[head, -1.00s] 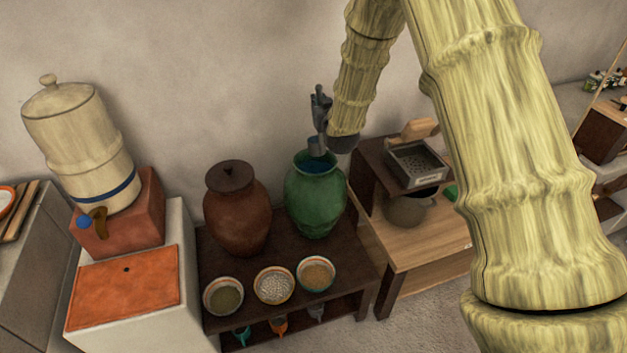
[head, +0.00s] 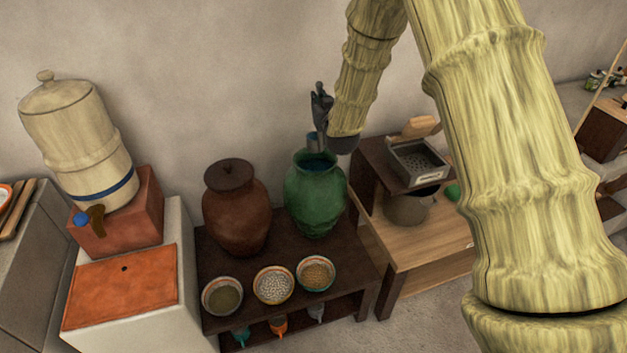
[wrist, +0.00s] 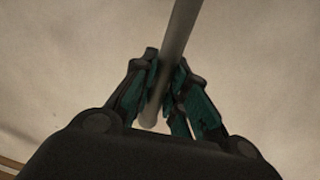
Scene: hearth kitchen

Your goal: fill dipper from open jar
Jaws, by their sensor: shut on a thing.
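The open green jar (head: 315,198) stands upright on the dark low shelf, with blue showing inside its mouth. My gripper (head: 319,108) is above and just behind the jar's mouth in the head view. In the wrist view my gripper (wrist: 166,80) is shut on a thin grey rod, the dipper's handle (wrist: 182,30), which slants between the fingers. A small blue-grey part of the dipper (head: 312,140) shows below the fingers, at the far rim of the jar. Its lower end is hidden, and I cannot tell whether it is inside the jar.
A lidded brown jar (head: 235,210) stands close to the left. Three bowls (head: 272,285) sit along the shelf's front. A cream dispenser (head: 80,140) stands at the far left. The wall is close behind.

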